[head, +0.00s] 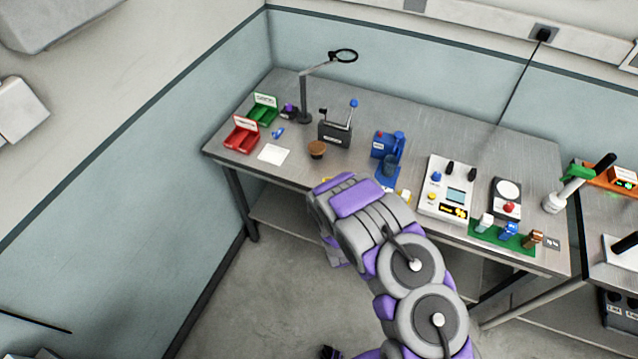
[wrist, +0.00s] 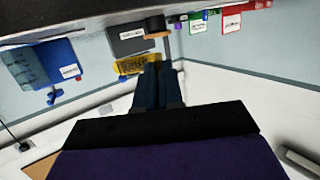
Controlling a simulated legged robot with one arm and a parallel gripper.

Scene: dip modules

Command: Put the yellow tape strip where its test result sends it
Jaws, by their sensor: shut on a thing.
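The yellow tape strip (wrist: 130,66) shows in the wrist view at the tips of my gripper (wrist: 164,66), whose dark fingers are shut on it. It carries a small pale label. In the head view my arm hides the fingertips; only a small yellow bit shows by the wrist. A red bin (head: 240,140) and a green bin (head: 263,112), each with a sign at its back, stand at the table's left end. They also show in the wrist view as a red bin (wrist: 230,20) and a green bin (wrist: 197,26). Their sign text is too small to read.
A brown-topped round piece (head: 317,149), a dark box with a blue-knobbed lever (head: 335,133) and a blue device (head: 382,145) stand along the table. A white card (head: 273,154) lies before the red bin. A magnifier lamp (head: 305,100) rises behind. A white meter (head: 447,189) stands right.

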